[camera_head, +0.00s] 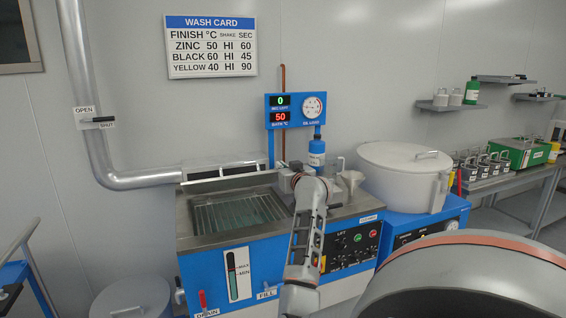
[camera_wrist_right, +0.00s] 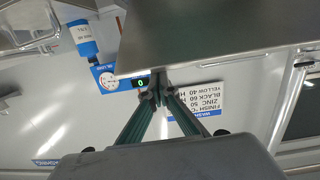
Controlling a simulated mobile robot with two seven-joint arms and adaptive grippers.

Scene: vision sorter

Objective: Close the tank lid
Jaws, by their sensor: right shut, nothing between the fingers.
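The wash tank (camera_head: 183,222) is a blue unit with a steel top. Its basin is open to view, with a wire rack (camera_head: 235,212) in clear liquid. My right gripper (camera_head: 284,170) is at the tank's back right corner, shut and empty. In the right wrist view its fingertips (camera_wrist_right: 158,90) meet at the edge of a flat steel plate (camera_wrist_right: 220,35). I cannot tell whether this plate is the tank lid or the tank top, nor whether the fingers touch it. No lid covers the basin. My left gripper is not in view.
A white round vessel with a handled lid (camera_head: 405,157) is farther right. A gauge panel (camera_head: 295,108) rises behind. A metal pipe (camera_head: 140,180) runs at the left. Air above the basin looks clear.

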